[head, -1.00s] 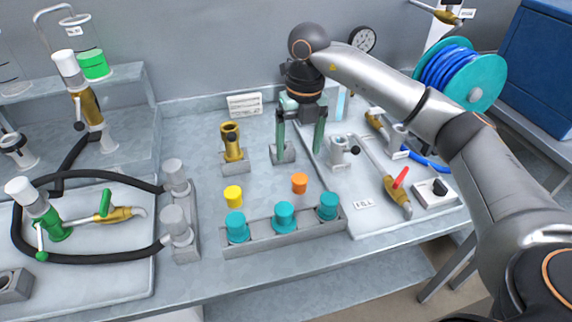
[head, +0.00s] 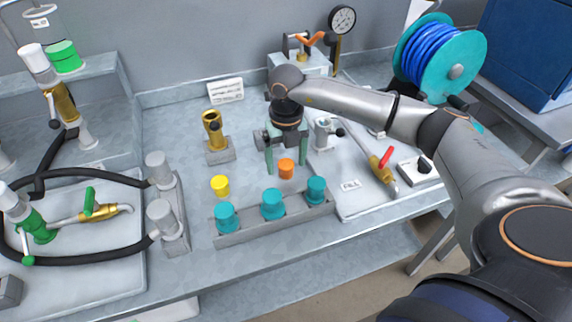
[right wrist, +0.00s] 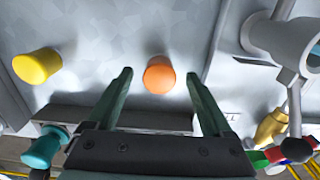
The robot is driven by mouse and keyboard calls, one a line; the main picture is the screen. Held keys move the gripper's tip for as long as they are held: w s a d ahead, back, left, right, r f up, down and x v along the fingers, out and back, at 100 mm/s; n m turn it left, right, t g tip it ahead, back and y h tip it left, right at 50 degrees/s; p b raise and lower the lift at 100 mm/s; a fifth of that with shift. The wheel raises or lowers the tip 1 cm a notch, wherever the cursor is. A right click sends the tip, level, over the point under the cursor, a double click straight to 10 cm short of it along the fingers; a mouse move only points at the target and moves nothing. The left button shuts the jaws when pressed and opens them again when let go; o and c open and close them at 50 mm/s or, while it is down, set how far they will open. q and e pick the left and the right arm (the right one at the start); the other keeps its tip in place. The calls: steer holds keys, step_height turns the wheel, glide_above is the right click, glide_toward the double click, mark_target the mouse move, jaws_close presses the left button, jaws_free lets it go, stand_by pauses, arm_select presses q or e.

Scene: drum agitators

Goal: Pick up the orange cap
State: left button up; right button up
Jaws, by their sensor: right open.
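The orange cap (head: 286,168) stands on the grey table behind a rail of teal caps. My right gripper (head: 286,160) is open and empty, pointing down, with its green fingers just behind and to either side of the cap. In the right wrist view the orange cap (right wrist: 159,75) lies centred between the two open fingertips (right wrist: 158,80), and neither finger visibly touches it. A yellow cap (head: 220,186) stands to the left; it also shows in the right wrist view (right wrist: 37,66). My left gripper is not in view.
The grey rail (head: 240,236) holding teal caps (head: 273,204) lies in front of the orange cap. A brass fitting (head: 213,130) stands behind left. A metal fitting (head: 326,130) and red-handled valve (head: 382,166) stand right. The table between the yellow and orange caps is clear.

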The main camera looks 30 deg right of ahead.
steer(key=shift+f, duration=0.7)
jaws_close()
steer(key=shift+r, duration=0.1)
steer(key=shift+r, duration=0.55)
steer(key=s+a+r+b, duration=0.1)
steer(key=s+r, duration=1)
steer(key=s, duration=0.3)
steer(key=shift+a+r, duration=0.3)
steer(key=shift+r, duration=0.1)
